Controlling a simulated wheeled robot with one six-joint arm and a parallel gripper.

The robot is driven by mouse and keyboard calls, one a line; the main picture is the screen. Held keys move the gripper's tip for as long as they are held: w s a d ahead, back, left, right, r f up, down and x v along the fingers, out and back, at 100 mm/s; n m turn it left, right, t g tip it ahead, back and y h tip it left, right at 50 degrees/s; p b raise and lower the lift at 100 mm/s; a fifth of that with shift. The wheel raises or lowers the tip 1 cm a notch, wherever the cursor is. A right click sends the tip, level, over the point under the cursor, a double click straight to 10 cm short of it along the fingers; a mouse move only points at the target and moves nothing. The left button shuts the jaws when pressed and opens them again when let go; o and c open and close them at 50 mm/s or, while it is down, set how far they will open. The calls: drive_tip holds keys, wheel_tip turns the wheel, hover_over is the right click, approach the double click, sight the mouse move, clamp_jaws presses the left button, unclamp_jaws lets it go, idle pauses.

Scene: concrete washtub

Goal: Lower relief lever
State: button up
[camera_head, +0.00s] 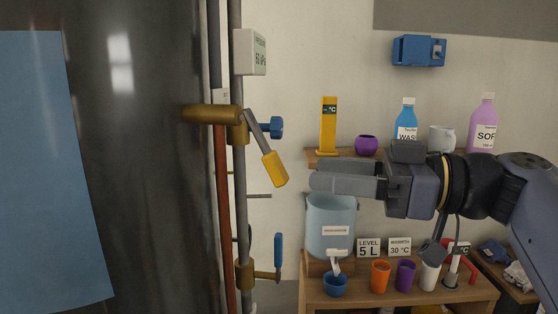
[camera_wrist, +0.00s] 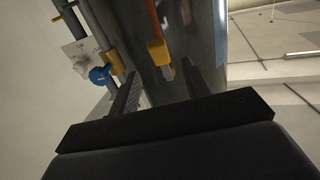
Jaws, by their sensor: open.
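The relief lever, a grey bar with a yellow grip (camera_head: 273,168), hangs down and to the right from a brass valve (camera_head: 240,128) on the pipe beside the dark tank. A blue knob (camera_head: 277,127) sits just right of the bar. My gripper (camera_head: 318,181) is to the right of the yellow grip and a little lower, with a visible gap between them in the head view. In the wrist view my gripper (camera_wrist: 160,92) is open, its two fingers apart and empty. Beyond them is a yellow-orange part (camera_wrist: 159,52); I cannot tell whether it is the lever's grip.
The dark tank (camera_head: 150,180) fills the left. A blue-handled valve (camera_head: 278,250) is lower on the pipe. A wall shelf (camera_head: 320,158) with bottles is behind my arm. A pale blue bucket (camera_head: 331,215) and several cups are below it, on a wooden table (camera_head: 400,300).

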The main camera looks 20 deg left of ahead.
sight(279, 169)
drive_tip(key=a+p, duration=0.2)
drive_tip(key=a, duration=0.8)
drive_tip(key=shift+s, duration=0.15)
drive_tip(key=shift+c, duration=0.5)
clamp_jaws()
